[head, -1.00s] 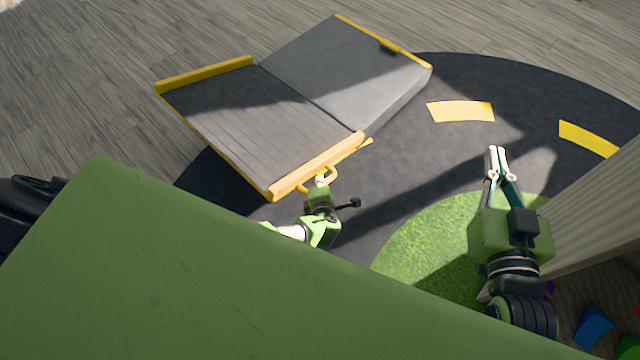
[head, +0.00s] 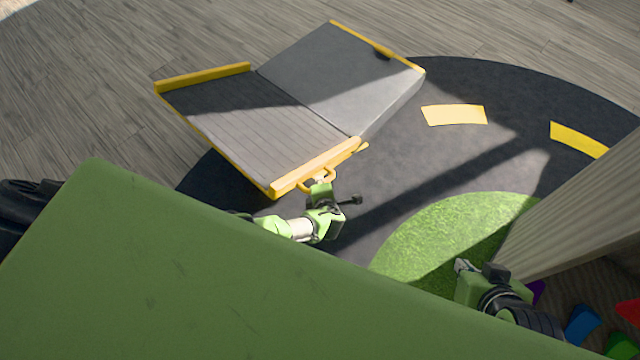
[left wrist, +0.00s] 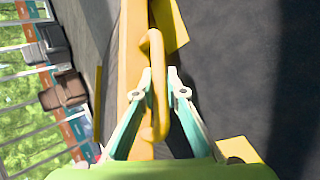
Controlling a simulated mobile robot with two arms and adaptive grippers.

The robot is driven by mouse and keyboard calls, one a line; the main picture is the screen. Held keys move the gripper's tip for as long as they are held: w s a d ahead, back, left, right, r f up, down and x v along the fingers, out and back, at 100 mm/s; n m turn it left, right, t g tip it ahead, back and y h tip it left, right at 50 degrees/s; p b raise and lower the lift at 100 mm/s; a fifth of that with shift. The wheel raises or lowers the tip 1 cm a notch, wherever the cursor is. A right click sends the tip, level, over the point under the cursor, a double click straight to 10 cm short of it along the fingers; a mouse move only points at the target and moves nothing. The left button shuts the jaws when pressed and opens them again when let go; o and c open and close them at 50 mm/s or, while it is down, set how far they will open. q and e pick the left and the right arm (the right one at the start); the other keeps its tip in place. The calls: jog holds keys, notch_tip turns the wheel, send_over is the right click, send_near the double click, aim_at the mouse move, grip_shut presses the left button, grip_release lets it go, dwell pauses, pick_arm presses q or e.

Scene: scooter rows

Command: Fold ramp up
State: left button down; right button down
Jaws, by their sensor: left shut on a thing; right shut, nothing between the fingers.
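The ramp (head: 250,128) is a grey ribbed panel with yellow edge strips, lying low and flat in the head view. It joins a smooth grey wedge-shaped section (head: 335,75) along a seam. A yellow loop handle (head: 328,177) sticks out from its near yellow edge. My left gripper (head: 320,184) is at this handle. In the left wrist view, my left gripper (left wrist: 163,85) has its fingers closed around the yellow handle (left wrist: 155,48). My right gripper (head: 462,266) is shut and empty, low at the right, well apart from the ramp.
A dark round mat with yellow dashes (head: 455,115) and a green grass patch (head: 450,230) lies around the ramp. A pale ribbed panel (head: 580,200) stands close to my right arm. Coloured blocks (head: 583,325) lie at the lower right. Wood floor is clear beyond the ramp.

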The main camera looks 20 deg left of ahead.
pick_arm(q)
jog(key=shift+w+r, duration=0.25)
jog(key=shift+w, duration=0.05)
jog(key=c, duration=2)
grip_release()
jog(key=shift+s, duration=0.15)
jog(key=shift+v, duration=5.95)
jog(key=shift+s+d+f, duration=0.1)
jog(key=shift+s+f, duration=0.05)
jog(key=shift+f, duration=0.05)
